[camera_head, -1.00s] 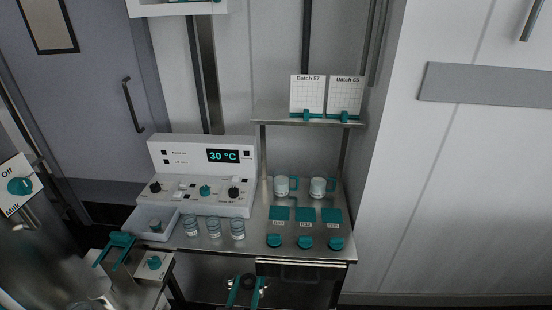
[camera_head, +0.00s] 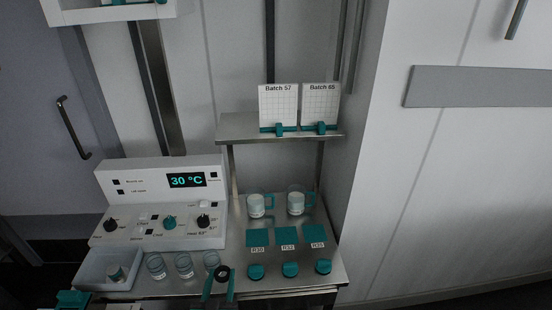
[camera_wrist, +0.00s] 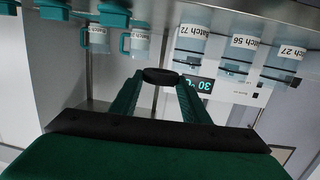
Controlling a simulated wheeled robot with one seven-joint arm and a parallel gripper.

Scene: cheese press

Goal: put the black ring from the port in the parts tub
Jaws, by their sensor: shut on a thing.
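The black ring (camera_head: 222,271) is held between the fingertips of my gripper (camera_head: 218,284), in front of the bench's front edge near the right-hand jar. In the wrist view the ring (camera_wrist: 161,77) sits flat across the tips of the two green fingers, and my gripper (camera_wrist: 160,88) is shut on it. I cannot make out the port.
Several labelled jars (camera_head: 184,265) stand between the tub and my gripper. A control panel (camera_head: 160,205) reading 30 °C is behind them. Two mugs (camera_head: 256,205), teal squares (camera_head: 286,235) and teal knobs (camera_head: 290,269) are on the right. A shelf (camera_head: 240,127) stands above.

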